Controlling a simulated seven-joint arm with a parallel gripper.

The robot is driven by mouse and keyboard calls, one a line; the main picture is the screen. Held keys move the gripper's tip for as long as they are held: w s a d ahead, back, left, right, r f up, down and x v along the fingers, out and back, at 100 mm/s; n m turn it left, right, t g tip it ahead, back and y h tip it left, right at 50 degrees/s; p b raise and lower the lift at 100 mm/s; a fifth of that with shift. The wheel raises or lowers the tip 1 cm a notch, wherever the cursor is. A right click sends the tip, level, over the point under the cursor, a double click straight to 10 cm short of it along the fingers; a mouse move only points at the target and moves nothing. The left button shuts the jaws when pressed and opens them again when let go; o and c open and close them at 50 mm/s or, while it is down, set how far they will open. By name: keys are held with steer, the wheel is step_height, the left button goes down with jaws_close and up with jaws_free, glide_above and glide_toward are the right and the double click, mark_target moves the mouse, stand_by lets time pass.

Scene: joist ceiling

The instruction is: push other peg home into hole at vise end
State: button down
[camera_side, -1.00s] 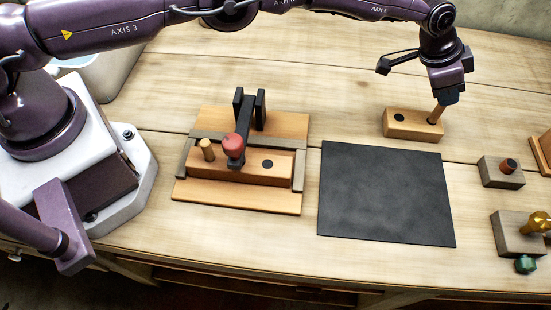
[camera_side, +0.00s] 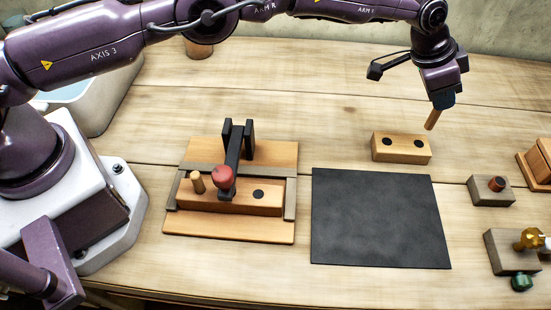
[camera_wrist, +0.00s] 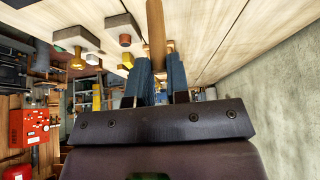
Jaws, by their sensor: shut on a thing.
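My gripper (camera_side: 440,102) is shut on a wooden peg (camera_side: 433,119) and holds it slightly tilted in the air, just above and right of a wooden block (camera_side: 383,154) with two dark, empty holes. The peg also shows between the fingers in the wrist view (camera_wrist: 156,35). The vise fixture (camera_side: 186,223) sits left of the mat and holds a longer wooden block (camera_side: 233,203). A peg (camera_side: 197,182) stands upright in that block's left end. A dark open hole (camera_side: 258,194) shows at its right end. A red-knobbed clamp (camera_side: 223,176) lies between them.
A black mat (camera_side: 380,220) lies flat between the vise and the right-hand parts. A grey block with a brown plug (camera_side: 495,184), a grey block with a yellow knob (camera_side: 528,239) and a wooden box (camera_side: 538,160) stand at right.

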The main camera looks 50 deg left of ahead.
steer(key=shift+w+a+v, duration=0.6)
steer(key=shift+a+v, duration=0.15)
steer(key=shift+v, duration=4.45)
steer(key=s+a+f+m+g, duration=0.1)
steer(key=s+a+m+g, duration=0.1)
steer(key=s+m, duration=0.4)
steer(key=s+a+f+m+g, duration=0.2)
steer(key=s+m, duration=0.4)
steer(key=s, duration=0.8)
steer(key=s+a+f+m+g, duration=0.2)
steer(key=s+m+g, duration=0.2)
steer(key=s, duration=0.6)
steer(key=shift+a+f+m, duration=0.15)
steer(key=shift+a+m, duration=0.25)
steer(key=shift+m, duration=0.6)
steer(key=shift+f, duration=2.8)
